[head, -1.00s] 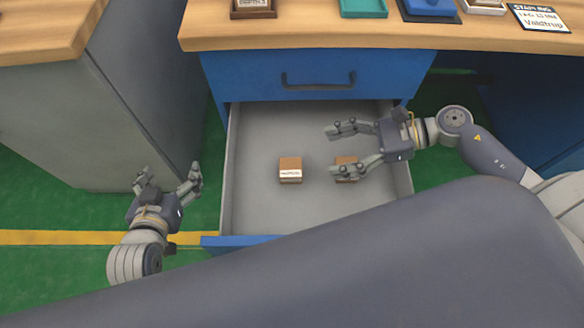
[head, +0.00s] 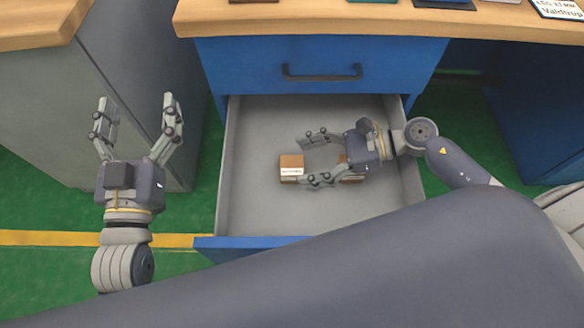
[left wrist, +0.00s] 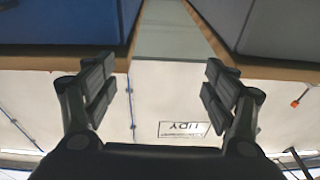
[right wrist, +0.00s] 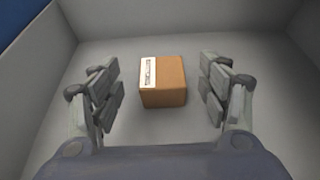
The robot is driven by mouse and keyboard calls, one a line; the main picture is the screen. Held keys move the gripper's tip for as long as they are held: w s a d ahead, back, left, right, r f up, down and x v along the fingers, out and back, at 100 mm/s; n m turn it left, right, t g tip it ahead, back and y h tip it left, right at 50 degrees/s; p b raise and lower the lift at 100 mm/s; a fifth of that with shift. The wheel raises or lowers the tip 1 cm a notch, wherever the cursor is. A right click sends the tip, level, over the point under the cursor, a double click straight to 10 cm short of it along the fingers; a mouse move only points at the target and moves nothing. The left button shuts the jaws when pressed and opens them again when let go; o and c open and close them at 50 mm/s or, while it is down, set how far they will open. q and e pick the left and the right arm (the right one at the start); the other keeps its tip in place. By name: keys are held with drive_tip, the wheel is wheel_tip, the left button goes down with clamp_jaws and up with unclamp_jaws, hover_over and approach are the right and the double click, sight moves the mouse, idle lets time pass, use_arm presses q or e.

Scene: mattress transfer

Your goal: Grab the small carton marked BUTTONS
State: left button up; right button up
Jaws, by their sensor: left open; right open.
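A small brown carton (head: 291,165) with a white label on its front sits in the open drawer. Its label is too small to read. The same carton appears in the right wrist view (right wrist: 165,82), ahead of and between the fingers, with clear gaps either side. My right gripper (head: 308,160) is open inside the drawer, its fingertips pointing left and close to this carton. A second brown carton (head: 351,176) is mostly hidden behind my right gripper; its label cannot be read. My left gripper (head: 137,100) is open and empty, left of the drawer, fingers pointing up in the picture.
The grey drawer (head: 250,212) has walls around the cartons and a blue front edge. A closed blue drawer (head: 320,65) with a dark handle is above it, under a wooden worktop (head: 320,24). A grey cabinet (head: 60,100) stands at the left. The drawer floor is otherwise clear.

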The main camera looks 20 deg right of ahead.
sight(285, 165)
drive_tip(key=shift+x, duration=1.85)
use_arm(q)
drive_tip(key=r, duration=0.1)
drive_tip(key=r+t, duration=0.1)
drive_tip(key=r, duration=0.1)
drive_tip(key=shift+s+d+t+h, duration=0.1)
drive_tip(key=shift+s+t+h, duration=0.2)
drive_tip(key=shift+s+h, duration=0.1)
use_arm(e)
drive_tip(key=shift+d, duration=0.1)
drive_tip(key=c, duration=1.2)
